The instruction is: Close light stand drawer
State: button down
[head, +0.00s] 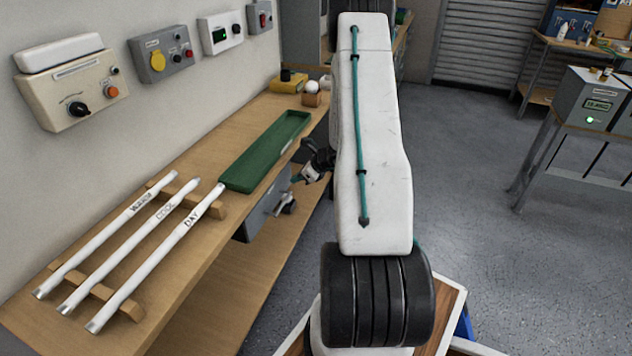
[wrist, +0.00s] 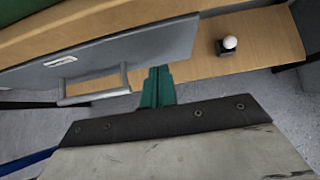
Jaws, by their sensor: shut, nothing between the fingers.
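The grey drawer (head: 262,216) is under the edge of the wooden bench, with a bar handle (head: 287,204) on its front. In the wrist view the grey drawer front (wrist: 135,52) slants across the upper left, with its metal handle (wrist: 94,90) below. My gripper (head: 297,179) is beside the bench edge, close to the drawer front. Its green fingers (wrist: 157,82) are together and empty, just right of the handle in the wrist view. I cannot tell whether they touch the drawer front, or how far the drawer stands out.
A green tray (head: 232,180) and three white tubes (head: 150,240) on wooden rests lie on the bench. Control boxes (head: 70,90) hang on the wall. A white ball on a dark block (wrist: 228,44) sits on wood.

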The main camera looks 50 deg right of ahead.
jog(key=s+f+v, duration=0.1)
jog(key=v, duration=1)
jog(key=shift+s+d, duration=0.2)
jog(key=shift+s, duration=0.05)
